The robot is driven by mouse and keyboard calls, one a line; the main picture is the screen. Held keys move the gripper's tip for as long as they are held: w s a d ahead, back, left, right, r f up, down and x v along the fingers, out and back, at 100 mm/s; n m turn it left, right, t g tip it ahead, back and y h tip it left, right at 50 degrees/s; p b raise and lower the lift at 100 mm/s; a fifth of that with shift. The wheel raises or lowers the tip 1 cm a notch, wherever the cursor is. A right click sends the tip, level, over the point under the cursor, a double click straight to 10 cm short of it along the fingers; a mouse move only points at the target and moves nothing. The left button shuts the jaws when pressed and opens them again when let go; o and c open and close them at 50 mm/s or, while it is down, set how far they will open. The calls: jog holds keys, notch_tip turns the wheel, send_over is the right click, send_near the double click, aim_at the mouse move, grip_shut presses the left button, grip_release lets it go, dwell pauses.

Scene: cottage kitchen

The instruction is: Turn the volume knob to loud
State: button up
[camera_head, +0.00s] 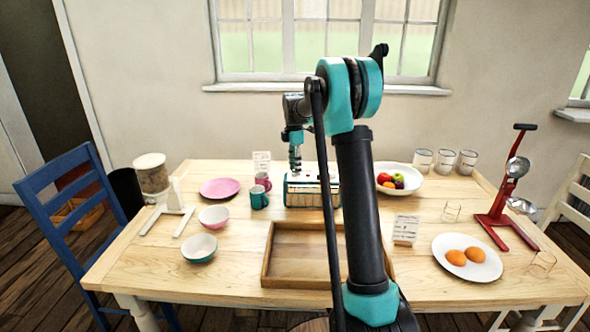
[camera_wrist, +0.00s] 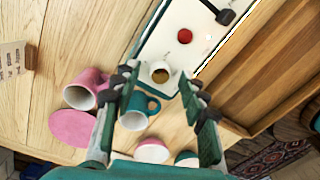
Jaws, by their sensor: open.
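A teal radio-like box (camera_head: 303,196) with a pale top stands at the back middle of the table, partly hidden by my arm. In the wrist view its white top panel (camera_wrist: 168,45) carries a round brass-coloured knob (camera_wrist: 160,72) with a pale rim, a red button (camera_wrist: 185,36) and a black lever-like part (camera_wrist: 225,16). No markings are readable, so I cannot tell which control sets volume. My gripper (camera_head: 295,170) points down over the box's left part. In the wrist view my open gripper (camera_wrist: 158,80) has its fingers either side of the knob's line, apparently apart from it.
A teal mug (camera_head: 259,198) and a pink mug (camera_head: 263,181) stand close left of the box. A wooden tray (camera_head: 266,262) lies in front. A fruit bowl (camera_head: 412,186) stands to the right, and a pink plate (camera_head: 220,188) lies to the left.

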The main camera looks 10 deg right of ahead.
jog(key=shift+f, duration=0.45)
grip_shut()
